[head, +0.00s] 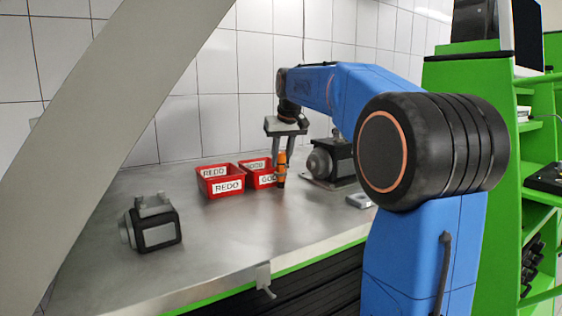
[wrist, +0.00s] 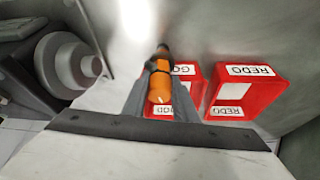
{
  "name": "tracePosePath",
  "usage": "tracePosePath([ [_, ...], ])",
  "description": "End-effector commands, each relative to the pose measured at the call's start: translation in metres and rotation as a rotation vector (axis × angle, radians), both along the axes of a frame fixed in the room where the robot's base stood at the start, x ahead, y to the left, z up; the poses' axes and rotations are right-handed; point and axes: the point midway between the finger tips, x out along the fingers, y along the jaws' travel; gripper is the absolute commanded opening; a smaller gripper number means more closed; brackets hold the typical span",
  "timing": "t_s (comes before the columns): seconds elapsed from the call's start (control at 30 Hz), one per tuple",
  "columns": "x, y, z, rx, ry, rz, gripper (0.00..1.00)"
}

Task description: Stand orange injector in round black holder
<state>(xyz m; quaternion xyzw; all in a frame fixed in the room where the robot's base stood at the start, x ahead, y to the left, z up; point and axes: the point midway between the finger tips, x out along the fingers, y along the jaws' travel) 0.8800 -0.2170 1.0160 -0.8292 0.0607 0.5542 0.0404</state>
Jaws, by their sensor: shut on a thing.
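My gripper (head: 282,152) is shut on the orange injector (head: 281,168) and holds it upright in front of the red bins. In the wrist view my gripper (wrist: 160,88) has its two fingers on either side of the injector (wrist: 161,86), with its dark tip pointing away from the camera. I cannot tell whether the injector's lower end touches the table. I cannot make out a round black holder in either view.
Two red bins stand on the metal table (head: 240,222), one marked REDO (head: 221,183) and one marked GOOD (head: 258,178). A dark pump with a grey round front (head: 325,162) stands right of the injector. Another pump unit (head: 152,225) stands at front left. The table's middle is clear.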

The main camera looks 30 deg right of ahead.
Motion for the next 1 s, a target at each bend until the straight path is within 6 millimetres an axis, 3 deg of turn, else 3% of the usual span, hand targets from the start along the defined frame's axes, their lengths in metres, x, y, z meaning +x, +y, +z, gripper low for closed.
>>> tracePosePath([
  [0.47,0.000,0.000,-0.009,0.000,-0.001,0.000,0.00],
  [0.5,0.000,0.000,-0.010,0.000,-0.001,0.000,0.33],
  [0.57,0.000,0.000,-0.010,0.000,-0.001,0.000,0.44],
  [1.0,-0.003,0.000,0.000,0.000,-0.002,0.000,0.44],
])
